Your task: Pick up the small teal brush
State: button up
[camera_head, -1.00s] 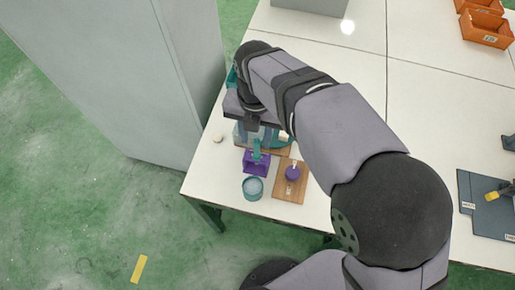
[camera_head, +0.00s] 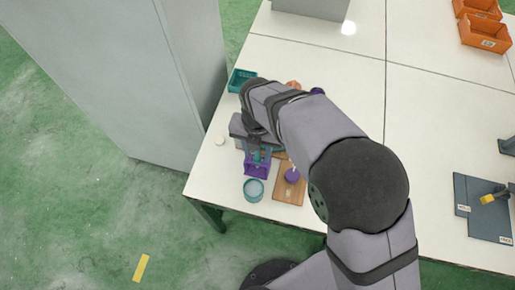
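The small teal brush (camera_head: 257,155) stands in a purple holder (camera_head: 256,171) near the left front of the white table. My gripper (camera_head: 257,152) points down right over the holder, with its fingers apart on either side of the brush's upper part. It looks open; I cannot see whether either finger touches the brush. My wrist hides part of the area behind the holder.
A round teal pot (camera_head: 253,190) stands in front of the holder. A wooden board (camera_head: 289,192) with a purple-knobbed item (camera_head: 292,175) lies to the right. A teal basket (camera_head: 241,79) and a small pale round thing (camera_head: 220,141) are on the left. A grey cabinet (camera_head: 150,80) stands beside the table.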

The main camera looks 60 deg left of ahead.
jog(key=shift+f, duration=0.35)
grip_shut()
jog(key=shift+r, duration=0.1)
